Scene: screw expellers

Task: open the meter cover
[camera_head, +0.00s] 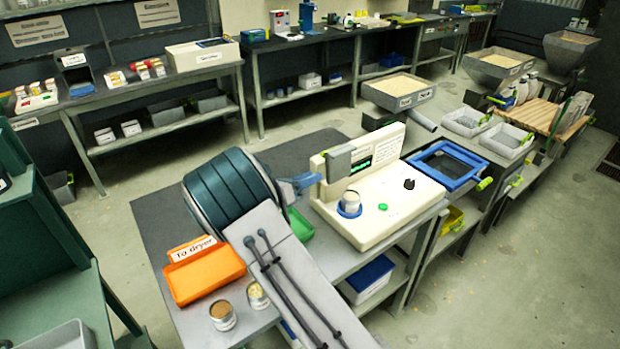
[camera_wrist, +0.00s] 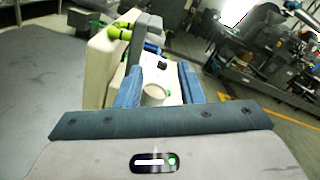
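The meter (camera_head: 390,210) is a cream unit on the bench, with a grey upper housing (camera_head: 350,160) that carries a green-lit display. A metal cup (camera_head: 352,200) sits in a blue ring on its deck, beside a green button and a black knob. I cannot tell which part is the cover. My gripper (camera_head: 306,182) is at the left edge of the meter, its blue fingers pointing toward it. In the wrist view, the fingers of my gripper (camera_wrist: 160,88) are apart, with the cup (camera_wrist: 154,94) seen beyond the gap. Nothing is held between them.
An orange "To dryer" tray (camera_head: 206,272) and two filled cups (camera_head: 222,315) stand on the bench at the front left. A blue-framed tray (camera_head: 446,163) lies right of the meter. A green tray (camera_head: 300,224) is partly hidden by my arm. Bare bench lies at the left.

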